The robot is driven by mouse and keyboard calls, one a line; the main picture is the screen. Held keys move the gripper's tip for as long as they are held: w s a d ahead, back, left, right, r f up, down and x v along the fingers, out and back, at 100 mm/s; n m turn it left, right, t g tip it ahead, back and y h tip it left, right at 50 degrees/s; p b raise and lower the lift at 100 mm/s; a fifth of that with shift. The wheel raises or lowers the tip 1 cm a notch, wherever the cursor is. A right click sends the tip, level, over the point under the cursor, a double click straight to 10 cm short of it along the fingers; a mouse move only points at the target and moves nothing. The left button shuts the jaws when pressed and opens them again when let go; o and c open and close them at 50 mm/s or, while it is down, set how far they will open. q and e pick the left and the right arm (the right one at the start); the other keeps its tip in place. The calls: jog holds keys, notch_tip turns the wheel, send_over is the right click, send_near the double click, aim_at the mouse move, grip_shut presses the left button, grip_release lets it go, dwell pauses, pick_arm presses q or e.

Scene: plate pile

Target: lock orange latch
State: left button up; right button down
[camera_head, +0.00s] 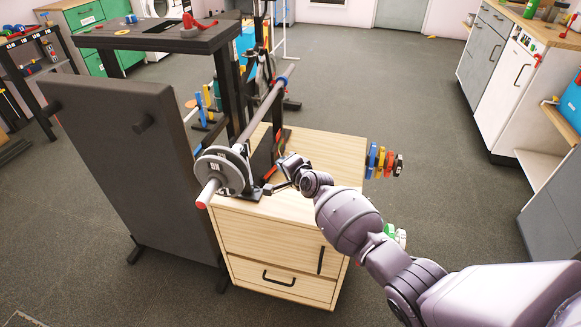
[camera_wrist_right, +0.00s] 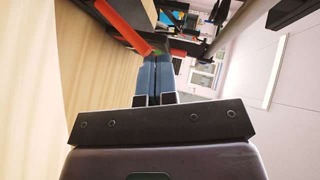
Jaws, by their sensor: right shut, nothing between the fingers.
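My right gripper (camera_head: 271,188) reaches in from the right in the head view. Its fingertips are beside the base of the black stand that carries the barbell, close to the grey weight plates (camera_head: 218,170). In the right wrist view the two blue-grey fingers (camera_wrist_right: 157,66) are pressed together with nothing between them. A long orange bar, seemingly the orange latch (camera_wrist_right: 124,24), slants down toward the fingertips from the upper left. A small reddish-orange part (camera_head: 269,172) shows near the fingertips in the head view. I cannot tell whether the fingers touch the latch. My left gripper is out of view.
The barbell (camera_head: 268,103) lies across its stand on a light wooden cabinet (camera_head: 315,160). Coloured plates (camera_head: 383,160) hang at the cabinet's right side. A dark upright panel (camera_head: 135,170) stands left. A white counter unit (camera_head: 505,85) is at the right, with open floor between.

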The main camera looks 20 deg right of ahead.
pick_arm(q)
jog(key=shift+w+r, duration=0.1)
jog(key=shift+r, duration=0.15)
pick_arm(e)
jog(key=shift+w+a+r, duration=0.3)
jog(key=shift+w+a, duration=0.05)
jog(key=shift+a, duration=0.15)
jog(key=shift+w+a+r, duration=0.25)
jog(key=shift+w+a, duration=0.1)
jog(key=shift+a, duration=0.1)
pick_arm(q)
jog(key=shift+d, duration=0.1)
pick_arm(e)
jog(key=shift+r, duration=0.15)
pick_arm(q)
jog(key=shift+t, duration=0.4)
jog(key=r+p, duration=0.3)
jog(key=p, duration=0.2)
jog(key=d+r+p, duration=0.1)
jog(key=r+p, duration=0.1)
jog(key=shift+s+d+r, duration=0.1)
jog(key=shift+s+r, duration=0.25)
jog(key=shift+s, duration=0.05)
pick_arm(e)
jog(key=s+d+r, duration=0.2)
jog(key=s+r, duration=0.6)
jog(key=r, duration=0.1)
jog(key=shift+s+d, duration=0.25)
jog(key=shift+s, duration=0.15)
